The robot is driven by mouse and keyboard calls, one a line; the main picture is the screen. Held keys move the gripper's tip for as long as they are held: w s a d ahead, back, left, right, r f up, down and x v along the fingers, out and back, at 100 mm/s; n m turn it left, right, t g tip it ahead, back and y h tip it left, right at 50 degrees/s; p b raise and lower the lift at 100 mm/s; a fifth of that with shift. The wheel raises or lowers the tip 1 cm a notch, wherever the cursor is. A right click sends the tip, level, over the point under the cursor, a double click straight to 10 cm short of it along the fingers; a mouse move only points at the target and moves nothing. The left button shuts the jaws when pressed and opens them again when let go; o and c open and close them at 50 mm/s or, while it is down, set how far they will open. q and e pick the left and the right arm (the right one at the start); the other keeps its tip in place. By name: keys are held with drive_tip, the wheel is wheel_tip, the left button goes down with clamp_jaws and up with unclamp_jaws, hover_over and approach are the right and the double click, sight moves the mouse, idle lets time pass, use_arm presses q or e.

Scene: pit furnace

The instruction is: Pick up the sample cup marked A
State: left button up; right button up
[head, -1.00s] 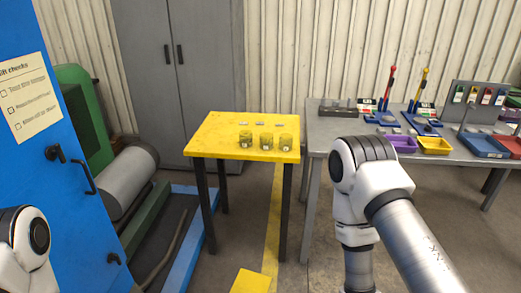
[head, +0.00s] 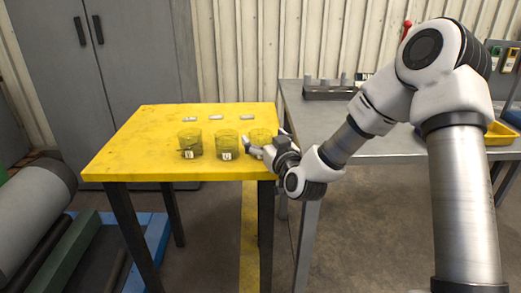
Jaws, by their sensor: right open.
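Three yellow see-through sample cups stand upright in a row near the front right edge of a yellow table (head: 140,150). The left cup (head: 190,143) and the middle cup (head: 227,146) show small white labels, whose letters are too small to read surely. The right cup (head: 260,135) is partly hidden behind my right gripper (head: 250,149), and its label is not visible. My right gripper is open, pointing left, its fingertips just in front of the right cup and close to the middle cup. I cannot tell whether it touches either. My left gripper is not in view.
Several small grey pieces (head: 217,117) lie behind the cups. A grey bench (head: 300,115) with a dark rack (head: 335,92) stands close on the right, behind my right arm. A grey cabinet (head: 120,90) stands behind. The table's left part is clear.

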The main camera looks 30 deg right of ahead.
drive_tip(key=shift+w+d+f, duration=0.1)
drive_tip(key=shift+w+f, duration=0.05)
drive_tip(key=shift+w, duration=0.85)
drive_tip(key=shift+s, duration=0.15)
drive_tip(key=shift+c, duration=0.7)
drive_tip(key=c, duration=1.1)
drive_tip(key=shift+o, duration=0.2)
